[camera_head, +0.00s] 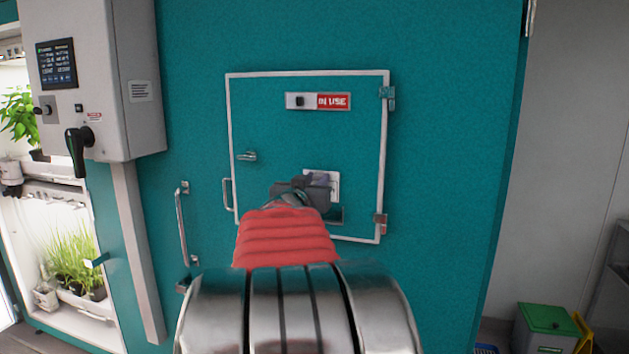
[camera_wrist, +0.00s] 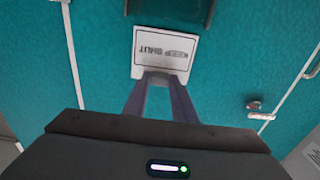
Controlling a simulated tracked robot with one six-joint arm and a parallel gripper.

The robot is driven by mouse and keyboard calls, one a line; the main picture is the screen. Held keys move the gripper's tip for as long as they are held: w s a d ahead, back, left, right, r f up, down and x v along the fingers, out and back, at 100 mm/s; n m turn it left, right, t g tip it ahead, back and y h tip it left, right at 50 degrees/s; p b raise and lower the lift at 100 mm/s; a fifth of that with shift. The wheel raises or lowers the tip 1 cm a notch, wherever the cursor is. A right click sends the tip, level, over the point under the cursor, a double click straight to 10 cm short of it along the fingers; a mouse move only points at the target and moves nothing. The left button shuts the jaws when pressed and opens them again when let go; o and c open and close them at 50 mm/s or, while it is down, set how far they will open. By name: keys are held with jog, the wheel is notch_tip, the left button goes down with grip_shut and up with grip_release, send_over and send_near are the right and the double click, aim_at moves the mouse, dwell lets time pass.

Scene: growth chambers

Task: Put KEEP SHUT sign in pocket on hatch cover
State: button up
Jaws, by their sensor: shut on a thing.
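The white KEEP SHUT sign (camera_head: 331,181) is in front of the teal hatch cover (camera_head: 275,130). In the wrist view the sign (camera_wrist: 165,52) shows upside down, slightly tilted. My gripper (camera_wrist: 163,78) is shut on the edge of the sign nearest the wrist; in the head view my gripper (camera_head: 302,188) partly covers it. The dark pocket (camera_head: 334,214) is low on the cover, just below the sign, partly hidden by my arm. The pocket (camera_wrist: 180,10) is at the top of the wrist view, close to the sign's far edge. I cannot tell whether they touch.
The cover has an IN USE slider (camera_head: 320,101), a latch (camera_head: 247,156) and hinges at its right. Handles (camera_head: 181,225) stand out at the left. A grey control box (camera_head: 100,85) is farther left. A green-lidded bin (camera_head: 546,320) stands at lower right.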

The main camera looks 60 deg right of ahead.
jog(key=shift+s, duration=0.1)
dwell(0.9)
jog(key=shift+f, duration=2.5)
dwell(3.2)
jog(key=o, duration=1.2)
jog(key=shift+c, duration=0.2)
jog(key=shift+a, duration=0.1)
